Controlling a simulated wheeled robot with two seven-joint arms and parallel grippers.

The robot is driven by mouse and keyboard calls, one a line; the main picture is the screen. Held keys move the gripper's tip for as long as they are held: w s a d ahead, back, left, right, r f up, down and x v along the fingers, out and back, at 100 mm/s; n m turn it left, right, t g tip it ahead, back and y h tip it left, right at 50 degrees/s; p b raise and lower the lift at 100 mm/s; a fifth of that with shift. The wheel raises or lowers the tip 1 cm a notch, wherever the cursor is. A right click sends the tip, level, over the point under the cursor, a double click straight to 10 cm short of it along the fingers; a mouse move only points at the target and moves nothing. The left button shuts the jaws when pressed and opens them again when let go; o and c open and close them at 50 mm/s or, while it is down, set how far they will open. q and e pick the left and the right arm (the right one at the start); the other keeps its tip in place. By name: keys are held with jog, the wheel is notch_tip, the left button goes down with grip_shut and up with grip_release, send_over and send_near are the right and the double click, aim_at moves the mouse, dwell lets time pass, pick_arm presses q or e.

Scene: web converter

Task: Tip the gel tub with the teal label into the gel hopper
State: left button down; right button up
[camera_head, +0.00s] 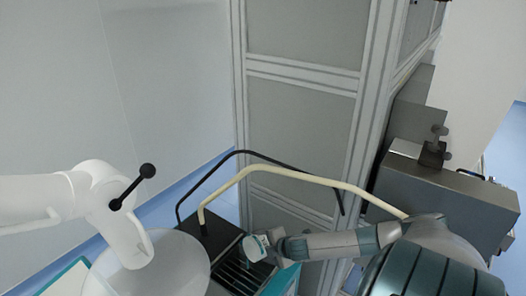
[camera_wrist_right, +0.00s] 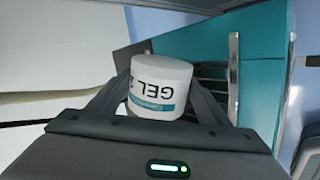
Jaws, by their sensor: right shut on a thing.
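My right gripper (camera_head: 268,241) is shut on a white gel tub (camera_head: 254,248), above a dark slotted rack. In the right wrist view the gel tub (camera_wrist_right: 160,82) sits between the two fingers (camera_wrist_right: 155,100). Its dark "GEL" lettering reads upside down, over a teal label band. I cannot tell from these views how far the tub is tilted. No gel shows outside it. My left gripper is not in view. I cannot identify the gel hopper for certain; a large white rounded body (camera_head: 180,268) stands at the lower left.
The slotted rack (camera_head: 236,279) has teal sides and lies below the tub. A cream rail (camera_head: 290,176) and a black rail (camera_head: 272,160) arch beside my right arm. A grey cabinet (camera_head: 445,192) stands at right.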

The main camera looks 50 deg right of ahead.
jog(key=shift+a+r+h+p, duration=0.3)
jog(key=shift+h+p, duration=0.1)
jog(key=shift+p, duration=0.3)
jog(key=shift+f, duration=0.1)
dwell(0.9)
